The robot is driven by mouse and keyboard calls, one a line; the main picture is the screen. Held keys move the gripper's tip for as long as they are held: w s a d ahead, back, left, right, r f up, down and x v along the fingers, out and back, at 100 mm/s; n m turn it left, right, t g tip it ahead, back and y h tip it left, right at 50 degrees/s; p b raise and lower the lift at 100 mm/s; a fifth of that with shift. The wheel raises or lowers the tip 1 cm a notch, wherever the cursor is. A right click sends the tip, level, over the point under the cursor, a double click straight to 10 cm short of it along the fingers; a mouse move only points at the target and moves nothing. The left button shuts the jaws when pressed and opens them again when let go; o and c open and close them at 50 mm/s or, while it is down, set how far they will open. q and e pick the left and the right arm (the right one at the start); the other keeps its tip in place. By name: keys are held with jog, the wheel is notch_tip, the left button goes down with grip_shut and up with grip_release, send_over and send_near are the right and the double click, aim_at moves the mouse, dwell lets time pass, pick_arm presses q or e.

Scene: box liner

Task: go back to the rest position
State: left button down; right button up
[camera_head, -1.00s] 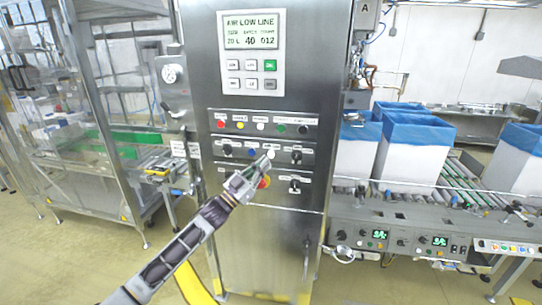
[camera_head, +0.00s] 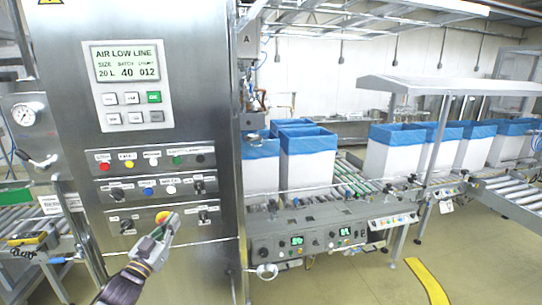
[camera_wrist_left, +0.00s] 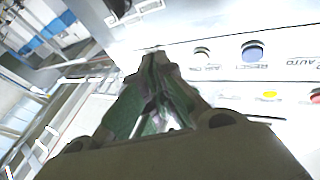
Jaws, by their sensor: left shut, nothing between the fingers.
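My left gripper (camera_head: 163,232) is in front of the lower part of the steel control cabinet (camera_head: 75,90) in the head view. It is shut and empty, just below a red and yellow knob (camera_head: 162,217). In the left wrist view its closed fingers (camera_wrist_left: 155,75) point at the cabinet's panel, beside a blue reset button (camera_wrist_left: 252,51) and a white button (camera_wrist_left: 202,53). I cannot tell whether the fingertips touch the panel. My right gripper is in neither view.
A display panel (camera_head: 127,63) reads AIR LOW LINE. To the right, a roller conveyor (camera_head: 345,185) carries several white boxes with blue liners (camera_head: 308,160). A gauge (camera_head: 27,113) is at the left. Yellow floor marking (camera_head: 428,282) lies on open floor at lower right.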

pick_arm(q)
jog(key=s+d+f+n+g+y, duration=0.1)
jog(key=s+d+f+g+y, duration=0.1)
jog(key=s+f+g, duration=0.5)
jog(key=s+d+f+n+g+y, duration=0.1)
jog(key=s+d+f+n+y, duration=0.3)
jog(key=f, duration=0.7)
jog(key=s+d+f+m+g, duration=0.1)
jog(key=s+f+g, duration=0.15)
jog(key=s, duration=0.45)
jog(key=s+d+f+m+g+h, duration=0.1)
jog(key=s+f+g, duration=0.15)
jog(key=s, duration=0.45)
jog(key=s+d+f+m+g, duration=0.1)
jog(key=s+f+g, duration=0.1)
jog(key=s+g, duration=0.35)
jog(key=s+f, duration=0.2)
jog(key=f, duration=1.5)
jog(key=s+f, duration=0.3)
jog(key=f, duration=1.3)
jog(key=s+a+f, duration=0.2)
jog(key=s+f, duration=0.8)
jog(key=s, duration=0.1)
jog(key=s+a+f, duration=0.2)
jog(key=s+f, duration=0.8)
jog(key=shift+s+g, duration=0.35)
jog(key=shift+g, duration=0.1)
jog(key=shift+a, duration=0.1)
